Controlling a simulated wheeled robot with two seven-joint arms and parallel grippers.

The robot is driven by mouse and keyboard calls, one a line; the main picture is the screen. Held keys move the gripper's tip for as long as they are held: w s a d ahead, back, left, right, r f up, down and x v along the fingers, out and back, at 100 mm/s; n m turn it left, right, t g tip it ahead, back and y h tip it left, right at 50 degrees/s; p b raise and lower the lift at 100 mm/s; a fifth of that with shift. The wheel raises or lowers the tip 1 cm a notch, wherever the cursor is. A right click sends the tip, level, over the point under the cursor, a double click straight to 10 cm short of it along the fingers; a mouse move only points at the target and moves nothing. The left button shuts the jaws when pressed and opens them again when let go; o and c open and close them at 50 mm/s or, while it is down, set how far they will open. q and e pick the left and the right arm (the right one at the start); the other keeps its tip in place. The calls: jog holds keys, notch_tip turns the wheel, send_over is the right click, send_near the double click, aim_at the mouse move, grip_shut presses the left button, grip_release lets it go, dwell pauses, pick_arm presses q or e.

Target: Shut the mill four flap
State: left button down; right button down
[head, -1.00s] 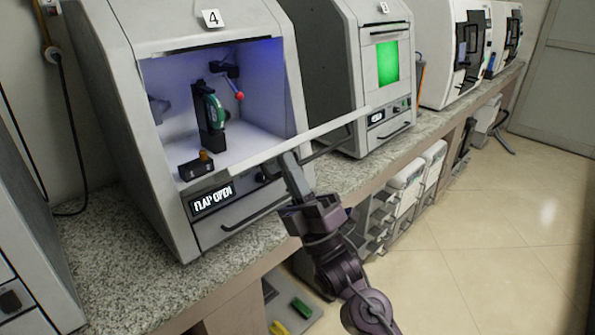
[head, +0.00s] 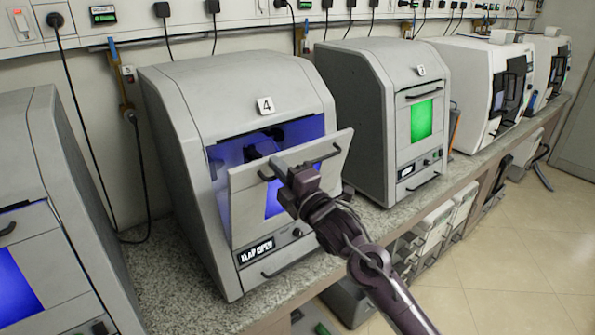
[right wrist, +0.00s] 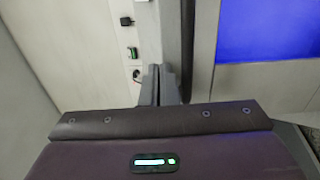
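The mill marked 4 (head: 225,90) stands on the counter with its display (head: 256,251) reading FLAP OPEN. Its grey flap (head: 240,205) is partly raised, tilted outward, with a gap above it showing the blue-lit chamber (head: 295,130). A dark bar handle (head: 325,155) runs along the flap's upper part. My right gripper (head: 298,175) is at the middle of this handle, its fingers close together and apparently around the bar. In the right wrist view, the fingers (right wrist: 160,85) are nearly together; their contact is partly hidden. My left gripper is not in view.
Another mill (head: 385,110) with a green window stands close on the right. A further grey machine (head: 45,200) stands at the left. Cables and sockets line the wall behind. The floor (head: 500,260) at the right is clear.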

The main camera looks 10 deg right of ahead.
jog(key=b+x, duration=0.1)
jog(key=x, duration=0.8)
jog(key=shift+w+a+f+g, duration=0.25)
jog(key=shift+w+g, duration=0.05)
jog(key=shift+w, duration=0.1)
jog(key=shift+d, duration=0.15)
